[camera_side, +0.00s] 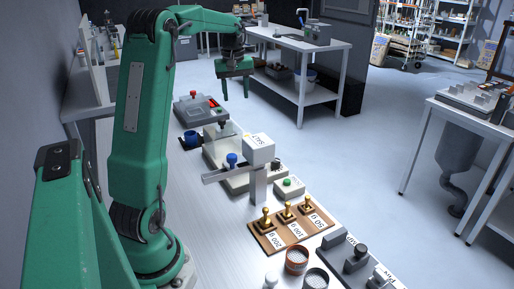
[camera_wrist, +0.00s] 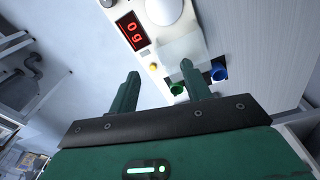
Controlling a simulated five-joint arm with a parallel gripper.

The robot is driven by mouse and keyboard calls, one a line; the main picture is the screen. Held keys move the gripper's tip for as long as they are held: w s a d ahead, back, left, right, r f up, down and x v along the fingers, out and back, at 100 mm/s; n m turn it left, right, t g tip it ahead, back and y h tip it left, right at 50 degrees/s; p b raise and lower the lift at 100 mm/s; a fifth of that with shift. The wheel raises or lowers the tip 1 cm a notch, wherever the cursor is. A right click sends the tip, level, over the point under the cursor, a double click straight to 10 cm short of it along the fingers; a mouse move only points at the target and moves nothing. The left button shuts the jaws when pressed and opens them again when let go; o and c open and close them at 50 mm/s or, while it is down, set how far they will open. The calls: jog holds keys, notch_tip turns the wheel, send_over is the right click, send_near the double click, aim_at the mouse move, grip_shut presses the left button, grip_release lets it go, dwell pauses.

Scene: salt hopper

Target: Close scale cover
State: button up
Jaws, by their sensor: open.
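The white scale (camera_wrist: 147,50) shows in the wrist view with a red display reading 0 g (camera_wrist: 132,30) and a round white pan (camera_wrist: 163,10). A clear panel, which looks like the scale cover (camera_wrist: 185,47), lies beside the pan. A green knob (camera_wrist: 177,88) shows near it; whether it is joined to the panel is unclear. In the side view the scale (camera_side: 217,155) stands behind the white salt hopper, with a clear box-like part (camera_side: 215,138) on it. My gripper (camera_side: 235,90) is open and empty, high above the far end of the table; it also shows in the wrist view (camera_wrist: 159,70).
The white salt hopper (camera_side: 258,150) stands tall near the scale. A blue cup (camera_side: 191,139) and a grey box with a red button (camera_side: 200,108) are at the table's far end. Brass weights (camera_side: 287,212) sit on a wooden board nearer the camera.

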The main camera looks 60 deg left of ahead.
aim_at(222, 119)
jog(key=a+f+n, duration=0.1)
jog(key=a, duration=0.1)
jog(key=s+a+f+n, duration=0.1)
jog(key=a, duration=0.2)
jog(key=s+a+f, duration=0.1)
jog(key=a, duration=0.2)
jog(key=shift+s+a+f+n+g+h, duration=0.1)
jog(key=shift+s+f+n+g+h, duration=0.05)
jog(key=shift+f+n+g+h, duration=0.2)
jog(key=shift+f, duration=3.9)
grip_shut()
